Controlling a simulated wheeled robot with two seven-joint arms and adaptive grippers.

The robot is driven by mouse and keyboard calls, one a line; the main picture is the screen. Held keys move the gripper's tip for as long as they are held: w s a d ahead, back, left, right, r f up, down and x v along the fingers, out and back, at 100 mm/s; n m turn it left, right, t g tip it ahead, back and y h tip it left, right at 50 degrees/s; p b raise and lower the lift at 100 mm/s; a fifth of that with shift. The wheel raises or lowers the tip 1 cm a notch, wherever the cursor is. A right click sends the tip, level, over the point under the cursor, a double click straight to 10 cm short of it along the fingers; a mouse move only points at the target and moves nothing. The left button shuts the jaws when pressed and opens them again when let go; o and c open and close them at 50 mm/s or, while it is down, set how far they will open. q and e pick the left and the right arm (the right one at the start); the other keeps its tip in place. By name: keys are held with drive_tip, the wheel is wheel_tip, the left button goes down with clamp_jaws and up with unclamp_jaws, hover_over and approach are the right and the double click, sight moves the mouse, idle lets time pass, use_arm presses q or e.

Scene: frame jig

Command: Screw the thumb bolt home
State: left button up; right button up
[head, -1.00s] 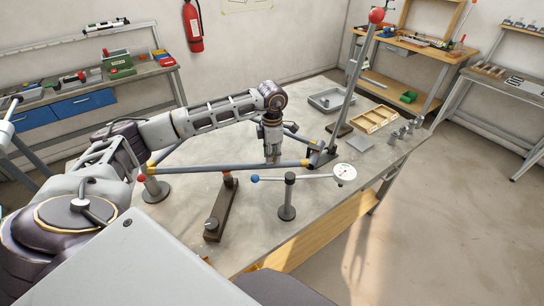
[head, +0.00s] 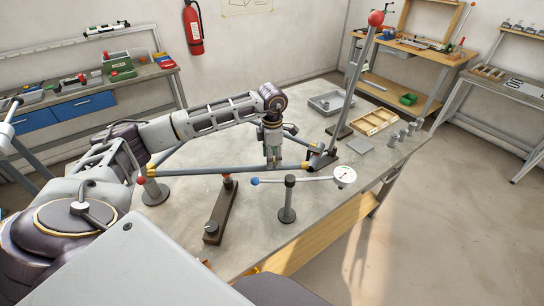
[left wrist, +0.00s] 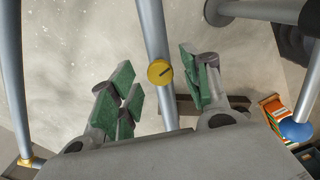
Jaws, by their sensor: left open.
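The thumb bolt shows in the left wrist view as a round yellow head (left wrist: 160,72) with a dark line on it, set on a grey tube (left wrist: 151,25). My left gripper (left wrist: 157,88) is open, with green-padded fingers on either side of the bolt head and visible gaps to it. In the head view my left gripper (head: 272,163) points down over the front tube (head: 210,170) of the frame, near its right end. It hides the bolt there. How far the bolt is screwed in cannot be told. My right gripper is not in view.
A dial gauge (head: 344,175) on a post (head: 288,200) stands in front of the tube. A dark bar clamp (head: 222,212) stands left of it. A tall post with a red ball (head: 376,18) rises at right. A grey tray (head: 328,102) and wooden box (head: 375,121) lie behind.

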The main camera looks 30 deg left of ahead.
use_arm(q)
drive_tip(key=shift+r, duration=0.15)
wheel_tip(320, 180, up, 12)
idle(0.6)
drive_tip(key=shift+f, duration=0.25)
idle(0.4)
